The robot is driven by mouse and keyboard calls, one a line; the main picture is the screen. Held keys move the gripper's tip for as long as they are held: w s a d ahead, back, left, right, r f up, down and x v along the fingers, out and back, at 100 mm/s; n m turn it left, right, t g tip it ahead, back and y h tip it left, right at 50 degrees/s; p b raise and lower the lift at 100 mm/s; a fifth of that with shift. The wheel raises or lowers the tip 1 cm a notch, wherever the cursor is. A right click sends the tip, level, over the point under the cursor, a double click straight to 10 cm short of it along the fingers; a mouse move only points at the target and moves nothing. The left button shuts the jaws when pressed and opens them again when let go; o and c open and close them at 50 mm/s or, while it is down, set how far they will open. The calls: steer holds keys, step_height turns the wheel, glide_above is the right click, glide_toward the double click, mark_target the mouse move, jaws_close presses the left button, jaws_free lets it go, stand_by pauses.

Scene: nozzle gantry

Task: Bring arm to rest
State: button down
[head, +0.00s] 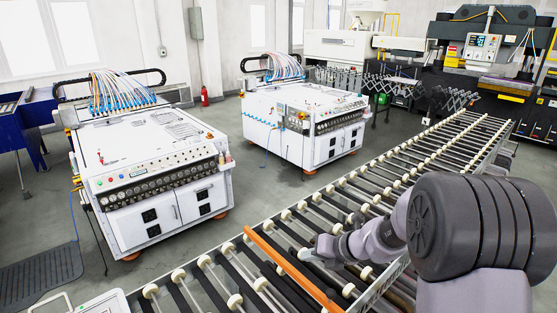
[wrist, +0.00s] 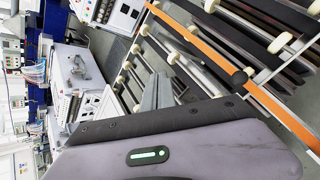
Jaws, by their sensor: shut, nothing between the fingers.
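My arm reaches in from the right side of the head view, over the roller conveyor (head: 420,160). My gripper (head: 306,255) is small and partly hard to make out there, above the rollers and just right of an orange bar (head: 290,268). In the wrist view, my gripper (wrist: 158,92) shows as grey fingers past the dark edge of my wrist. It is shut with nothing held. The orange bar also shows in the wrist view (wrist: 225,62), to the right of the fingers and apart from them.
Two white machine cabinets with hoses, one on the left (head: 150,165) and one in the middle (head: 305,120), stand beyond the conveyor. A red extinguisher (head: 205,96) stands by the wall. A black mat (head: 40,278) lies at the lower left. Grey floor (head: 240,185) between the cabinets is clear.

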steer(key=s+a+r+n+g+h+b, duration=0.1)
steer(key=s+a+n+b, duration=0.25)
steer(key=s+n, duration=0.55)
steer(key=s+a+r+n+b, duration=0.2)
steer(key=s+n+b, duration=0.3)
steer(key=s+n, duration=0.4)
steer(key=s+d+f+n+h+b, duration=0.1)
steer(key=s+d+f+n+b, duration=0.1)
steer(key=s+n, duration=0.5)
steer(key=s+d+f+n+h+b, duration=0.2)
steer(key=s+f+n+b, duration=0.2)
steer(key=s+n, duration=0.3)
steer(key=shift+s+d+h+b, duration=0.15)
steer(key=shift+d+h+b, duration=0.15)
steer(key=shift+b, duration=0.3)
